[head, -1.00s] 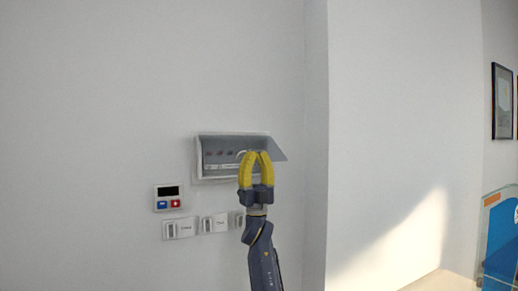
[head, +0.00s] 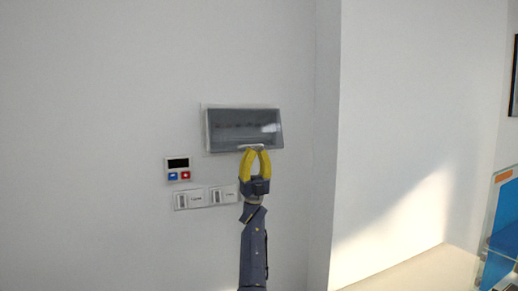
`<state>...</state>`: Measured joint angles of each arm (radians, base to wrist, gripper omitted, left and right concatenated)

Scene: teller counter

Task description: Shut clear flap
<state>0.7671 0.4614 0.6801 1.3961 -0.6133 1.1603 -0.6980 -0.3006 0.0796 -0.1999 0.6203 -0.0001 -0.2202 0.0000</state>
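The clear flap (head: 228,130) is a smoky see-through cover on the white wall-mounted breaker box (head: 206,115). It hangs down over the box front, and a row of switches shows dimly behind it. I cannot tell whether its lower edge sits flush. A pale handle (head: 241,147) shows at that edge. My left gripper (head: 255,150) has yellow fingers pointing up, with their tips close together at the handle. Whether they pinch it is unclear. My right gripper is not in view.
Below the box, a small control panel (head: 178,163) with a dark display and blue and red buttons is on the wall. White wall switches (head: 222,195) sit lower, beside my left arm. A wall corner stands right of the box.

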